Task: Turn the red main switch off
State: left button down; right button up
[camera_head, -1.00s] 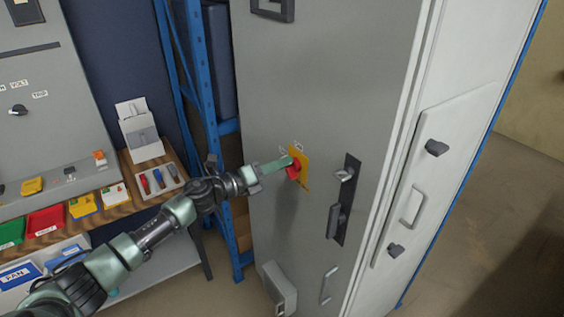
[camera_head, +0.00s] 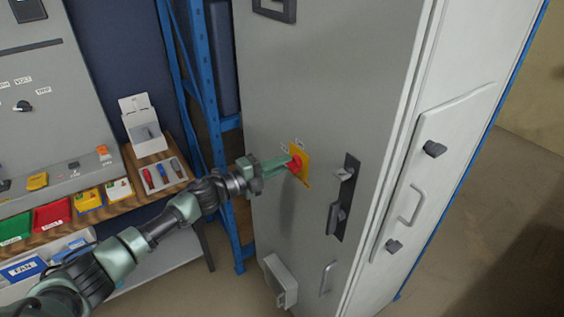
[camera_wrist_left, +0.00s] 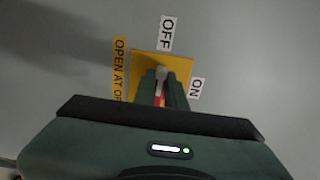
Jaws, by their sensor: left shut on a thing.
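The red main switch (camera_head: 296,164) sits on a yellow plate (camera_head: 305,177) on the front of the tall grey cabinet. My left gripper (camera_head: 291,163) reaches it from the left and is shut on its handle. In the left wrist view, the green fingers (camera_wrist_left: 162,88) lie on both sides of the red handle (camera_wrist_left: 160,99). Its pale tip (camera_wrist_left: 161,72) points up toward the OFF label (camera_wrist_left: 166,33); the ON label (camera_wrist_left: 196,89) is to the right. The fingers hide much of the handle. My right gripper is not in view.
A black latch plate (camera_head: 344,200) with handles is right of the switch. A grey box (camera_head: 279,279) sticks out low on the cabinet door. A blue rack (camera_head: 205,120) and a wooden shelf (camera_head: 110,207) with colored bins stand at the left.

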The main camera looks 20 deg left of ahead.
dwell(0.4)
pick_arm(q)
jog(key=c, duration=1.5)
grip_release()
jog(key=shift+o, duration=0.2)
jog(key=b+v, duration=0.3)
jog(key=v, duration=0.4)
jog(key=shift+s+a, duration=0.3)
